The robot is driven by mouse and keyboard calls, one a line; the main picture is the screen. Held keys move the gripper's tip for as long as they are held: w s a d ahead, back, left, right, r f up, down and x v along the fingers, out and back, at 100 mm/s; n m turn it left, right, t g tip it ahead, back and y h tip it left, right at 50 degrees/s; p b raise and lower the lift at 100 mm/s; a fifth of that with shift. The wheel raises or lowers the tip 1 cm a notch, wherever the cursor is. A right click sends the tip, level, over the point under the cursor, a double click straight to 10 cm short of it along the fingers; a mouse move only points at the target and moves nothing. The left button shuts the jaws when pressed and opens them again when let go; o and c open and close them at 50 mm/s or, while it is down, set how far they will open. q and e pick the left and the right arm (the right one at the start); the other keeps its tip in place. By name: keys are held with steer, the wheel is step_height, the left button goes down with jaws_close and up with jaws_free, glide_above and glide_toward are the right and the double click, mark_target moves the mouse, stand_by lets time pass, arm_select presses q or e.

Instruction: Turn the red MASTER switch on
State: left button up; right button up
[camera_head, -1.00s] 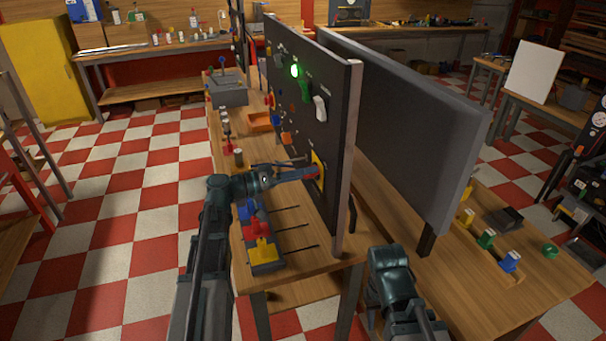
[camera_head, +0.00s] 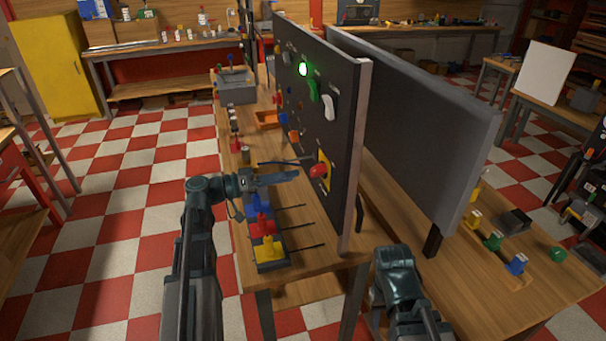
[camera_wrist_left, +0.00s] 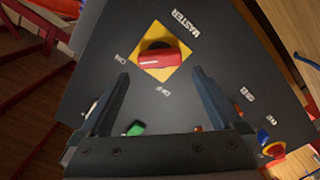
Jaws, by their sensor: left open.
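The red MASTER switch (camera_head: 319,170) sits on a yellow plate low on the near end of the black panel (camera_head: 335,120). In the left wrist view the red MASTER switch (camera_wrist_left: 160,60) has its handle lying crosswise, between an ON label at left and an OFF label below. A pale mark shows on the handle's lower left part. My left gripper (camera_head: 298,171) is in front of the switch, apart from it. In the left wrist view my left gripper (camera_wrist_left: 161,82) is open and empty, its fingers either side of the OFF label.
A green lamp (camera_head: 303,69) is lit on the panel, with a green lever (camera_head: 313,91) and a white lever (camera_head: 330,105) beside it. A yellow handle (camera_head: 269,246) and other coloured handles stand on the bench below my arm. A grey panel (camera_head: 410,125) stands behind.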

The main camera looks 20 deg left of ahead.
arm_select(q)
steer(key=v, duration=0.7)
stand_by(0.3)
steer(key=s+d+f+g+y+p, duration=0.1)
steer(key=s+d+f+g+y, duration=0.1)
steer(key=d+f+g, duration=0.3)
steer(key=s+d+f+y+p, duration=0.1)
steer(key=d+f, duration=0.1)
steer(key=d, duration=0.6)
steer(key=s+d+f+g+y, duration=0.2)
steer(key=d+f+g, duration=0.15)
steer(key=d, duration=0.25)
steer(key=s+d+f+g+y+p, duration=0.1)
steer(key=s+d+f+y, duration=0.2)
steer(key=s+y, duration=0.2)
steer(key=s+d+f+m+y+p, duration=0.1)
steer(key=s+d+f+y+p, duration=0.1)
steer(key=s+y, duration=0.4)
steer(key=shift+d+f+g, duration=0.35)
steer(key=shift+d+f, duration=0.3)
steer(key=shift+d, duration=0.1)
steer(key=shift+c, duration=0.3)
